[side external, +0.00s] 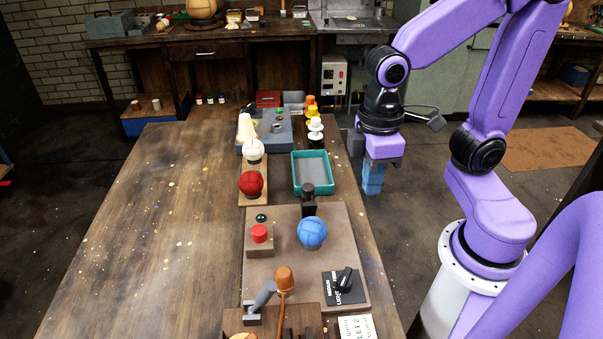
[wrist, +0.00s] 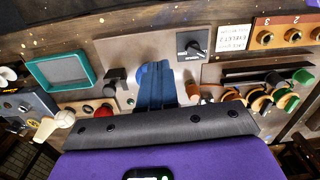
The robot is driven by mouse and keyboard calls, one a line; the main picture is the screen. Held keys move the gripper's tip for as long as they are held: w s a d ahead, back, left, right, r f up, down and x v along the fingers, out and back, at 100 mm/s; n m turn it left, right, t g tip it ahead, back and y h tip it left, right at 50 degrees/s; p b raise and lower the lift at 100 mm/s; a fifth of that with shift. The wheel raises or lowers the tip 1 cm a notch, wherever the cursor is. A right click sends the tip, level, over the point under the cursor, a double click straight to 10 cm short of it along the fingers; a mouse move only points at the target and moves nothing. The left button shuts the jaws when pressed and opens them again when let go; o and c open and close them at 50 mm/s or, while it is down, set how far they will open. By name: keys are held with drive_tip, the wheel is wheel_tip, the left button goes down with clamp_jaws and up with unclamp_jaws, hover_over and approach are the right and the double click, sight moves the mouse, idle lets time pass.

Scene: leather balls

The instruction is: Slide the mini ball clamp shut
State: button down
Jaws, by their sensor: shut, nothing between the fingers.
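A blue leather ball (side external: 312,233) sits on the brown board, with a black block-like piece (side external: 308,200) standing just behind it. These look like the mini ball clamp and its ball; I cannot tell how wide its gap is. In the wrist view the black piece (wrist: 116,79) shows left of my fingers, and the ball is mostly hidden behind them. My gripper (side external: 372,186) has blue fingers pointing down, shut and empty. It hangs near the table's right edge, right of the teal tray and apart from the clamp.
A teal tray (side external: 312,189) lies behind the clamp. Red (side external: 251,184) and white (side external: 253,151) balls stand farther back. The table's left half is clear.

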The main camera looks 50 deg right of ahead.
drive_tip(key=w+d+m+g+y, duration=0.1)
drive_tip(key=w+d+m+g, duration=0.15)
drive_tip(key=w+m, duration=0.75)
drive_tip(key=w+d+m+g, duration=0.1)
drive_tip(key=w+d+m, duration=0.2)
drive_tip(key=w, duration=1.3)
drive_tip(key=s+a+f, duration=0.2)
drive_tip(key=s+f, duration=0.4)
drive_tip(key=f, duration=0.3)
drive_tip(key=shift+s+f, duration=0.2)
drive_tip(key=shift+s, duration=0.15)
drive_tip(key=shift+a, duration=0.1)
